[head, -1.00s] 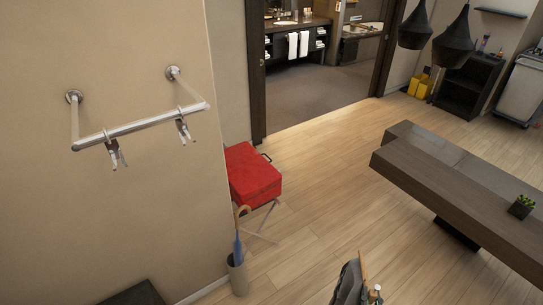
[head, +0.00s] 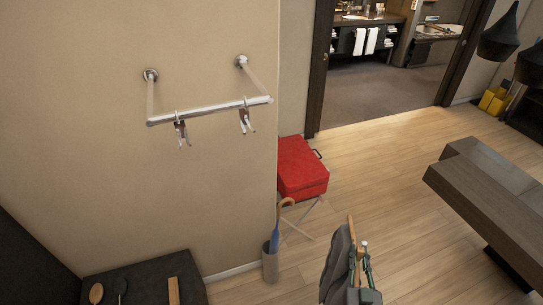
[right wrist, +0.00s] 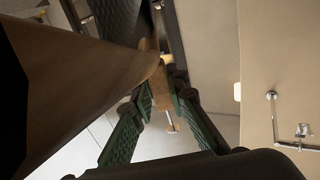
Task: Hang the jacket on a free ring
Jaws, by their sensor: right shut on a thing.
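The grey jacket (head: 338,262) hangs on a wooden hanger (head: 352,237) at the bottom centre of the head view. My right gripper (head: 364,255) is shut on the hanger, which also shows between the green fingers in the right wrist view (right wrist: 160,86). A metal rail (head: 210,111) is fixed to the beige wall at the upper left. A left ring (head: 181,128) and a right ring (head: 245,120) hang from it, with nothing seen on them. The jacket is to the right of the rail and apart from it. My left gripper is not in view.
A red case (head: 301,168) rests on a folding stand beside the wall's edge. A bin (head: 270,262) with an umbrella stands below it. A dark bench (head: 145,280) with brushes is at the lower left. A dark table (head: 490,195) is at the right.

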